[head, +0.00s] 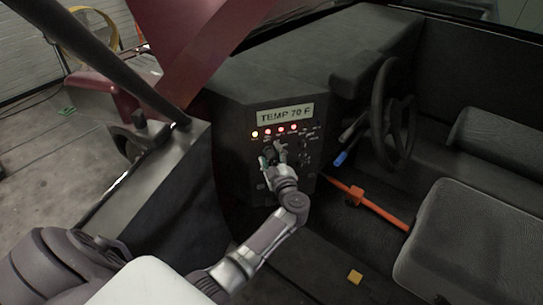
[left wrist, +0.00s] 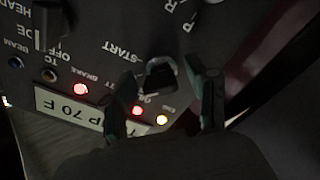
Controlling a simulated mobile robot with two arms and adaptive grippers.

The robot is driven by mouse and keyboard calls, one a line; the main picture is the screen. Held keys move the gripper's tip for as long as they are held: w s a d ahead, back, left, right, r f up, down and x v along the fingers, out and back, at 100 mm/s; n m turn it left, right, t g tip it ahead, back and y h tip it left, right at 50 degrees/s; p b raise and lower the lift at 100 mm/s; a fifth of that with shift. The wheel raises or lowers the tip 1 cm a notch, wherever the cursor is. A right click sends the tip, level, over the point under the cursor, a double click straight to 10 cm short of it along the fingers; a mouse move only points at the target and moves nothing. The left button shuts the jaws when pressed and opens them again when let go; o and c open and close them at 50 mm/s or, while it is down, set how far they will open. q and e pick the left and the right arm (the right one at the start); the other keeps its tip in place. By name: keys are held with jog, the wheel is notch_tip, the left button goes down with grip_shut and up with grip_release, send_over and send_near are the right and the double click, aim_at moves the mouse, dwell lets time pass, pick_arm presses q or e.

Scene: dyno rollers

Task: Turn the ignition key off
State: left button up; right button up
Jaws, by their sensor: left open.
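The dark ignition key (left wrist: 161,76) sits in the panel near the START label in the left wrist view, which shows the panel upside down. My left gripper (left wrist: 162,95) is open, with one finger on each side of the key and visible gaps between. In the head view my left gripper (head: 273,158) is at the dash panel (head: 258,190), below the row of lights, and hides the key. My right gripper is not in view.
A TEMP 70 F display (head: 285,115) sits above several lit indicator lights. To the right are a steering wheel (head: 382,110), a blue-tipped lever (head: 341,158), an orange-red lever (head: 375,205) and a seat (head: 470,240).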

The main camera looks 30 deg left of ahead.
pick_arm(q)
grip_shut()
jog(key=shift+n, duration=0.4)
jog(key=n+b, duration=0.1)
jog(key=n, duration=0.3)
jog(key=shift+n, duration=0.3)
jog(key=shift+r+n+b, duration=0.15)
jog(key=shift+n+b, duration=0.7)
jog(key=shift+n, duration=0.95)
grip_release()
jog(key=shift+a, duration=0.1)
